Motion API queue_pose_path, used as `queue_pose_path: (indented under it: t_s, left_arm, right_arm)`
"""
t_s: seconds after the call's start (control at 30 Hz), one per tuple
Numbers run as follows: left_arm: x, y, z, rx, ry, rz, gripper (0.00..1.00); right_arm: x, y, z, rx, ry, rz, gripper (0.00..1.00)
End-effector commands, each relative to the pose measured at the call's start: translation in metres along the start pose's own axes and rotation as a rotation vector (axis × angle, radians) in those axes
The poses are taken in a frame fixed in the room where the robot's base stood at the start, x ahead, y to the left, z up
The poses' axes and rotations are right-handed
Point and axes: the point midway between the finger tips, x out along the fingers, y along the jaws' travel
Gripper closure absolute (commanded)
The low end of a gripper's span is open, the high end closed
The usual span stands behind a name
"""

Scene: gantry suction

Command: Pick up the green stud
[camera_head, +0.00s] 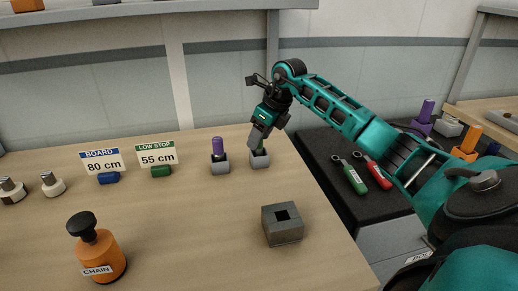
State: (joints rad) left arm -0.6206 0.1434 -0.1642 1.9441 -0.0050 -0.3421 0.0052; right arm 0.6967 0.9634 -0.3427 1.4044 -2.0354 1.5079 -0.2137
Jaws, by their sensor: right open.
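The green stud (259,146) stands upright in a small grey block near the right part of the wooden table. Only a bit of it shows, because my right gripper (262,147) covers most of it. My right gripper is open and points down at the stud from above, with its fingers close to it. Whether the fingers touch the stud cannot be seen. My left gripper is not in view.
A purple stud (218,147) in a grey block stands just left of the green one. A grey block with a square hole (282,223) sits in front. An orange CHAIN bottle (97,250) and two sign cards, BOARD (102,161) and LOW STOP (156,154), stand left.

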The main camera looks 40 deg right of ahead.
Motion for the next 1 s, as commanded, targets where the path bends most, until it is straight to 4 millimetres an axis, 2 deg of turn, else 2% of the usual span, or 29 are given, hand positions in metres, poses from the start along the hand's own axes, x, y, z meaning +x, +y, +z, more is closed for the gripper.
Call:
queue_pose_path:
  t_s: [0.1, 0.33, 0.87, 1.0]
  left_arm:
    - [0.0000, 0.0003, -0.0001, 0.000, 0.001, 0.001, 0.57]
    - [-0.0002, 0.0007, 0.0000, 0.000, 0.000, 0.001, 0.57]
    - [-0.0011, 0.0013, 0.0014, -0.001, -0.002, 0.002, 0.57]
    - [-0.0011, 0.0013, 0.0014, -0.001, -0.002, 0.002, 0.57]
  right_arm:
    - [0.0089, 0.0000, -0.0001, 0.000, 0.000, 0.000, 0.48]
    - [0.0095, -0.0001, -0.0001, -0.001, 0.000, -0.001, 0.49]
    - [0.0092, -0.0001, 0.0000, -0.001, 0.000, -0.001, 0.99]
    - [0.0092, -0.0001, -0.0001, -0.001, 0.000, -0.001, 1.00]
